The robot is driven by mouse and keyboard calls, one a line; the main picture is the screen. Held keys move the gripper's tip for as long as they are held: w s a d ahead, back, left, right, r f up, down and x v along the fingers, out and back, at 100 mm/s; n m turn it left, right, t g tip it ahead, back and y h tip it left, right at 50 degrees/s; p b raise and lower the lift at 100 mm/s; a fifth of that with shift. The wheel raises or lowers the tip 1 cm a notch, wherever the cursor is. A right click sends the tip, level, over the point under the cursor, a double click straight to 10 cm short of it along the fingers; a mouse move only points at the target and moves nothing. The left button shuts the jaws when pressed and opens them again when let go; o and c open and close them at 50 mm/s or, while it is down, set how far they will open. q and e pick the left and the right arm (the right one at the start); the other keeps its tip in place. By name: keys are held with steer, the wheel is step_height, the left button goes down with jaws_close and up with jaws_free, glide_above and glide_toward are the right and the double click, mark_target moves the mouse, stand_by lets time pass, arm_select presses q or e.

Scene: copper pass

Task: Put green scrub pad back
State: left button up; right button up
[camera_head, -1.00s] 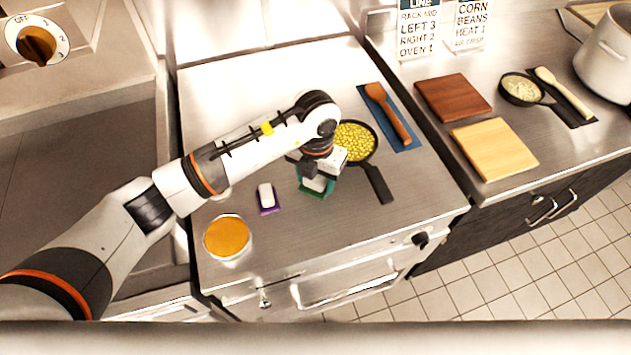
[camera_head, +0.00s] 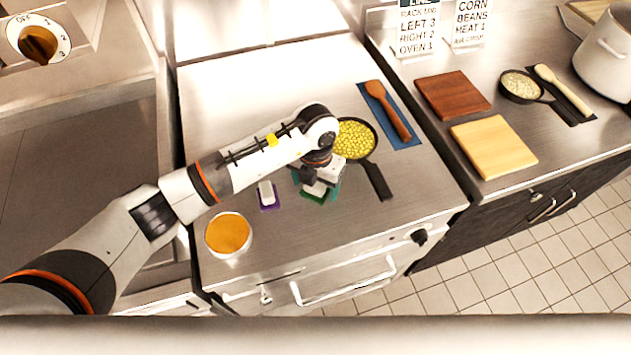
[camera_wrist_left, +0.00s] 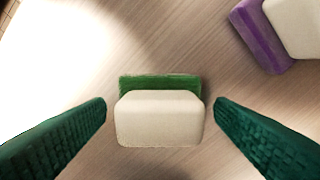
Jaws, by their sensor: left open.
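The green scrub pad (camera_head: 315,197) lies on the steel counter with a pale block on its top, in front of the pan. In the left wrist view the green scrub pad (camera_wrist_left: 160,83) shows behind its cream block (camera_wrist_left: 160,118). My left gripper (camera_head: 320,187) is open above the pad, with one green-padded finger on each side of the cream block and a gap at both sides. The gripper partly hides the pad in the head view. My right gripper is not in view.
A purple pad with a white block (camera_head: 267,196) lies just left of the green one. A pan of corn (camera_head: 354,140) is behind right. A tub with orange contents (camera_head: 228,234) stands front left. A wooden spoon on a blue mat (camera_head: 408,139) lies further right.

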arm_select(q)
steer(key=shift+r, duration=0.65)
step_height(320, 180, up, 11)
steer(key=b, duration=0.3)
steer(key=shift+b, duration=0.3)
steer(key=shift+d, duration=0.1)
